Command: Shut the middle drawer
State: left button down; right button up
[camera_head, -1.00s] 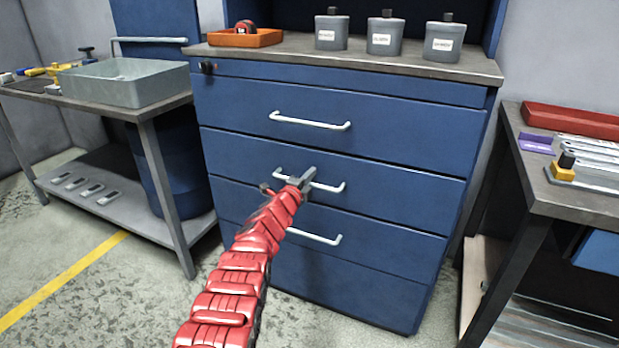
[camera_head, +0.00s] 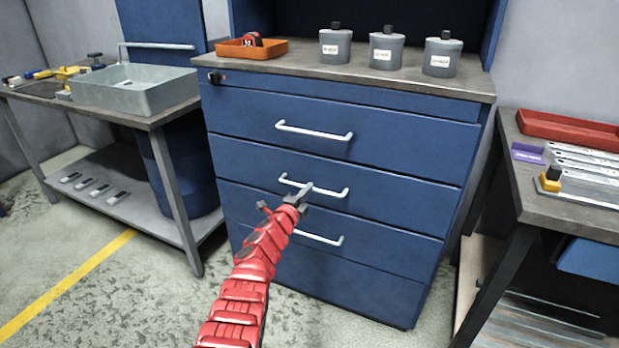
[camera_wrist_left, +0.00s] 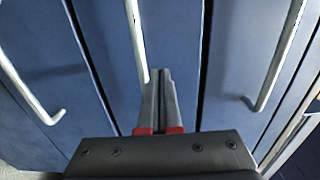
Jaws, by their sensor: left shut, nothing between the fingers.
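The middle drawer (camera_head: 390,195) is a blue front with a pale bar handle (camera_head: 336,193), between the upper and lower drawers of the blue cabinet. Its front looks about flush with its neighbours. My left gripper (camera_head: 306,189) is shut and empty, its fingertips in front of the middle handle in the head view. In the left wrist view the shut fingertips (camera_wrist_left: 161,73) are right by the end of the middle handle (camera_wrist_left: 136,35); I cannot tell whether they touch. The gripper hides part of that handle. My right gripper is not in view.
The upper handle (camera_head: 314,132) and lower handle (camera_head: 320,239) stick out above and below. Grey bottles (camera_head: 387,50) and an orange tray (camera_head: 270,52) stand on the cabinet top. A bench (camera_head: 158,118) is at left, a table (camera_head: 530,195) at right.

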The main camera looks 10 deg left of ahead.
pick_arm(q)
jog(key=p+v, duration=0.5)
jog(key=v, duration=0.3)
jog(key=shift+s+p, duration=0.25)
jog(key=shift+p, duration=0.15)
